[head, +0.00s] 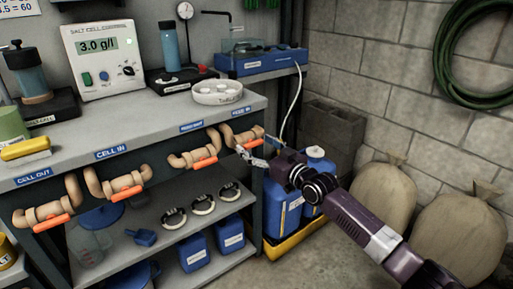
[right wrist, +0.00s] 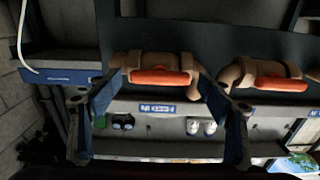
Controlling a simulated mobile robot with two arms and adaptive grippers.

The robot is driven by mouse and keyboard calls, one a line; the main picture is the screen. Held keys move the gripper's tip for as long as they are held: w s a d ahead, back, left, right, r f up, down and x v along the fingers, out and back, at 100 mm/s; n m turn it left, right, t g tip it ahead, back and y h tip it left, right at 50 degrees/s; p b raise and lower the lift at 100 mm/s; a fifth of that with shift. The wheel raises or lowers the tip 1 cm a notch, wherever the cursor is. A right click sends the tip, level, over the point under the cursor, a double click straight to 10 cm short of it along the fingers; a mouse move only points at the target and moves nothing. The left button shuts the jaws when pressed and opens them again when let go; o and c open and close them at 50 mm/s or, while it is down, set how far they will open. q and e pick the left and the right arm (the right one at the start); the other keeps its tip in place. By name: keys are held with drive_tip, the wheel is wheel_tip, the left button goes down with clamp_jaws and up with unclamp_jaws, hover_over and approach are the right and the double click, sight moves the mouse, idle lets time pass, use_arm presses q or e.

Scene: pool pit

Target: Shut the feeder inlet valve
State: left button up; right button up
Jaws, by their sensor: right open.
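The feeder inlet valve is the rightmost in the row of pipe valves under the bench edge, with a tan body and an orange lever (head: 249,144). Its lever lies along the pipe. In the right wrist view the lever (right wrist: 160,76) shows whole, above an upside-down blue label (right wrist: 170,108). My right gripper (head: 254,152) is open at this valve. In the wrist view its blue-padded fingers (right wrist: 158,92) stand to either side of the lever, with nothing held. Whether they touch it, I cannot tell. My left gripper is out of view.
Similar orange-levered valves (head: 205,163) run left along the bench front. The bench top (head: 140,122) carries a salt cell control box (head: 103,58) and a white round dish (head: 217,92). Blue containers (head: 283,208) stand in a yellow tray below my right gripper. Sacks (head: 385,196) lean by the wall.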

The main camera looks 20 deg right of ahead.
drive_tip(key=c, duration=1.1)
